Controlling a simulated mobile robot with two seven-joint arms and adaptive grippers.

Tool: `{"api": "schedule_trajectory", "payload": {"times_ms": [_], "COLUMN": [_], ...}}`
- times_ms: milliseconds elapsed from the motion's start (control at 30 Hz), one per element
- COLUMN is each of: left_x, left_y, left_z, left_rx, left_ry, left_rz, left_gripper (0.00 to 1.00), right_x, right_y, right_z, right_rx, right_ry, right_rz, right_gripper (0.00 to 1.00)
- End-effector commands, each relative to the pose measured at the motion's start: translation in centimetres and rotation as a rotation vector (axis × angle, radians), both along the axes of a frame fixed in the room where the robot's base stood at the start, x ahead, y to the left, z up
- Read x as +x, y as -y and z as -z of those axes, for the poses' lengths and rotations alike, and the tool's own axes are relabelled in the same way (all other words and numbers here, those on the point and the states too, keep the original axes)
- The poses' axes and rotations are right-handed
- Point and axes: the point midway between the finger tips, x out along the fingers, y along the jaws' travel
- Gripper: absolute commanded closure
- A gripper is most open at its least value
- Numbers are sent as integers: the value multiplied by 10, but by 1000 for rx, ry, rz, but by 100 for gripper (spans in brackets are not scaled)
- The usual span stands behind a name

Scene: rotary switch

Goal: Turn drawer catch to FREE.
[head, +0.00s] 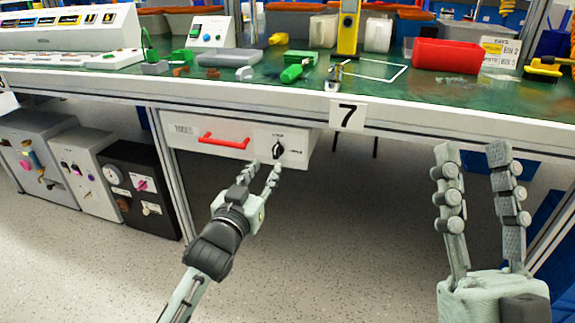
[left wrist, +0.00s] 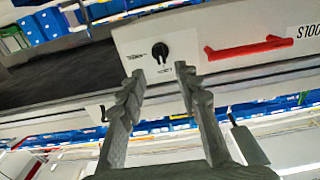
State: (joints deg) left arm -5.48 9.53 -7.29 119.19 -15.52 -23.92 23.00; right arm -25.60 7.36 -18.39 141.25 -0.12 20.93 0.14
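The drawer catch (head: 278,149) is a small black rotary knob on a white plate, at the right of the drawer front. It also shows in the left wrist view (left wrist: 160,52), where the drawer appears upside down. The knob stands roughly upright; small labels sit above it and to its right in the head view, too small to read surely. The white drawer (head: 183,144) has a red handle (head: 224,141) and looks closed. My left gripper (head: 263,168) is open and empty, its fingertips just short of and slightly below the knob. My right gripper (head: 471,150) is open and empty.
The green workbench (head: 300,82) above the drawer carries a red bin (head: 446,56), green parts and a control box (head: 212,32). Panel boxes (head: 140,188) stand at the lower left. Floor below the drawer is clear.

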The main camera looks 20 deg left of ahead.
Motion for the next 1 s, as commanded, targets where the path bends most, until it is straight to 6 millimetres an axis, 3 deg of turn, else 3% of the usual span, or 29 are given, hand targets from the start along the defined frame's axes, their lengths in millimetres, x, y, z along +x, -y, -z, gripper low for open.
{"api": "schedule_trajectory", "payload": {"times_ms": [333,733,1000], "left_x": [54,65,64], "left_y": [2,2,2], "left_z": [1,1,1], "left_rx": [1,1,1], "left_ry": [-3,-5,-5], "left_rz": [0,0,0], "left_gripper": [67,67,98], "right_x": [-11,-15,-14], "right_y": [7,8,8], "right_z": [-7,-10,-10], "right_rx": [31,39,39], "right_ry": [100,125,125], "right_rz": [8,11,11], "right_gripper": [60,60,60]}}
